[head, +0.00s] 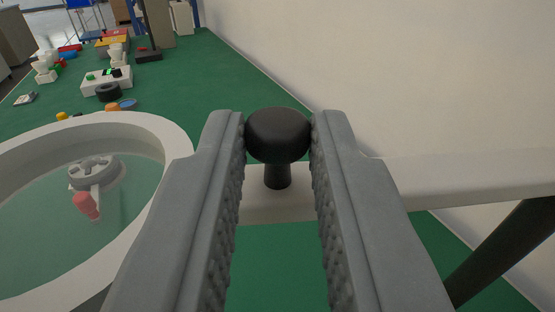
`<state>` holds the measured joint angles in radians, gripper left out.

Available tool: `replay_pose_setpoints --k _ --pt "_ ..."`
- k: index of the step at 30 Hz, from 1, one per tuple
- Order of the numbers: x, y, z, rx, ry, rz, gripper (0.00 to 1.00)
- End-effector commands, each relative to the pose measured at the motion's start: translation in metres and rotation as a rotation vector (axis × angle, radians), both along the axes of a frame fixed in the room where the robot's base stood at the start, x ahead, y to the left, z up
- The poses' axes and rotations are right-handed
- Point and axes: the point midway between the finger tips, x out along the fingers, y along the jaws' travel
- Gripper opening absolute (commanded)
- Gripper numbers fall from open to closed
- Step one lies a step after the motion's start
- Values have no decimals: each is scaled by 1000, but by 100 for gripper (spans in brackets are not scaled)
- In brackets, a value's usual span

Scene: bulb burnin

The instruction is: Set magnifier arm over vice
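The magnifier is a large white ring (178,135) around a clear greenish lens (60,245), at the left and partly cut off by the frame edge. A white arm (450,180) runs from near the ring to the right, in front of the wall. A black round knob (278,136) on a short stem stands up from this arm. My gripper (278,130) has one finger on each side of the knob, both touching it. Through the lens I see a grey round part (95,172) with a red piece (86,205); I cannot tell whether this is the vice.
A green bench top (200,75) runs away along a pale wall (370,60). Beyond the ring stand a white box (106,80), a black roll (108,92), a blue disc (128,104) and several small parts. A dark strut (500,250) slants at the lower right.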

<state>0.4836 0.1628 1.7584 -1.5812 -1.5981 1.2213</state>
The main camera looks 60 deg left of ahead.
Motion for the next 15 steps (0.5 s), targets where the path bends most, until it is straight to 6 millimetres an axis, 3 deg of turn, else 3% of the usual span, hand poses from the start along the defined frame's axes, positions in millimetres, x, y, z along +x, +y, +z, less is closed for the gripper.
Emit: replay_pose_setpoints --k 1,3,15 --pt "0 0 2 0 -4 -2 27" --pt "0 0 2 0 -4 -2 41" --pt "0 0 7 0 -2 -1 41"
